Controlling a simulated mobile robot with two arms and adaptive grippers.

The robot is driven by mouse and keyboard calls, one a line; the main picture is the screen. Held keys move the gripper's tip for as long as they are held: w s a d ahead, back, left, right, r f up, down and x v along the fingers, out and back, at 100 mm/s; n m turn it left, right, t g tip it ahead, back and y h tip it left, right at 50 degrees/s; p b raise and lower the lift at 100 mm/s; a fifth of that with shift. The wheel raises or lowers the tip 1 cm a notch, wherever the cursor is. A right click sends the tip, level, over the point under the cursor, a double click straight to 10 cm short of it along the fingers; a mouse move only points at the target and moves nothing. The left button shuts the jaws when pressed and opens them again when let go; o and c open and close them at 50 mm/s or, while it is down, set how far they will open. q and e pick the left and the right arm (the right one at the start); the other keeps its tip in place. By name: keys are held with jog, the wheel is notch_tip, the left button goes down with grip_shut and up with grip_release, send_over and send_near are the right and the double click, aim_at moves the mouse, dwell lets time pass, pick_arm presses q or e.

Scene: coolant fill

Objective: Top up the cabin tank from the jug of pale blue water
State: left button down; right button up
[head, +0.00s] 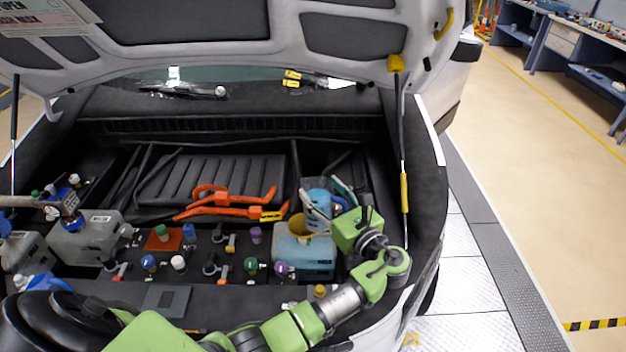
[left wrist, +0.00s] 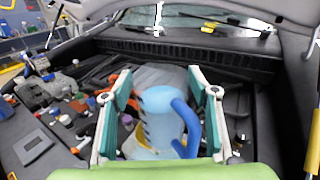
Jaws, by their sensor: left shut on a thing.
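My left gripper (head: 318,205) is shut on the pale blue jug (head: 318,198). The left wrist view shows the jug (left wrist: 160,115) between the two green-lined fingers, with its darker blue handle (left wrist: 190,125) on the right. The jug is held above a translucent tank (head: 305,262) with pale blue liquid in it, at the right of the bay. A yellow funnel-like opening (head: 297,226) sits on top of this tank, just left of and below the jug. I see no clear stream of water; the jug's tilt is hard to tell. My right gripper is not in view.
Greyish translucent tanks (head: 85,240) stand at the left of the bay. Several coloured caps and valves lie between, with a dark panel (head: 165,299) in front. Orange cables (head: 230,208) lie behind. The raised hood (head: 220,30) hangs overhead, and a strut (head: 402,150) stands at the right.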

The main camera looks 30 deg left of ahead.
pick_arm(q)
jog(key=shift+w+a+r, duration=0.1)
jog(key=shift+a, duration=0.05)
jog(key=h, duration=0.1)
jog(key=n+g+h+p, duration=0.1)
jog(key=d+n+h+p, duration=0.1)
jog(key=h, duration=0.1)
jog(key=shift+s, duration=0.4)
jog(key=shift+a+f, duration=0.15)
jog(key=shift+f, duration=0.05)
jog(key=shift+w+a, duration=0.1)
jog(key=shift+a, duration=0.1)
jog(key=shift+g+h, duration=0.4)
jog(key=shift+h, duration=0.2)
jog(key=shift+a, duration=0.1)
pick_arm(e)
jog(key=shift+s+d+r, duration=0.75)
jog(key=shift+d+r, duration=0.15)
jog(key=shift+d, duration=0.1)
pick_arm(q)
jog(key=shift+h, duration=0.3)
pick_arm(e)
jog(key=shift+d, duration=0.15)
pick_arm(q)
jog(key=shift+a+f+n+h, duration=0.25)
jog(key=shift+a+n+h, duration=0.15)
jog(key=shift+h, duration=0.2)
jog(key=shift+f+h, duration=0.2)
jog(key=shift+h, duration=0.3)
dwell(0.5)
